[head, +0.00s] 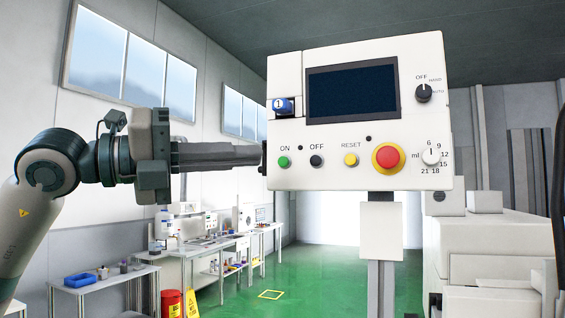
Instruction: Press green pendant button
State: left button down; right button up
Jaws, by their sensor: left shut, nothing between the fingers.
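The white pendant box (353,182) stands on a grey post in the head view. Its green button (283,162) is at the lower left of the panel, under the label ON. My left gripper (262,156) comes in from the left, shut and empty, pointing right. Its tip is at the box's left edge, just left of the green button; whether it touches the box I cannot tell. Nothing covers the green button. My right gripper is not in the view.
Near the green button are a black OFF button (316,161), a yellow RESET button (351,160) and a red emergency knob (388,157). A dark screen (352,92) and a blue switch (284,106) sit above. White machinery (490,250) stands at the right. Workbenches (200,250) line the left wall.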

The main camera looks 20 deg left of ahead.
aim_at(283, 162)
pick_arm(q)
jog(key=shift+w, duration=0.15)
jog(key=w+p, duration=0.2)
jog(key=w, duration=0.6)
jog(key=shift+w+a, duration=0.2)
jog(key=shift+w, duration=0.05)
dwell(0.9)
jog(key=shift+w, duration=0.1)
dwell(1.2)
jog(key=shift+w, duration=0.3)
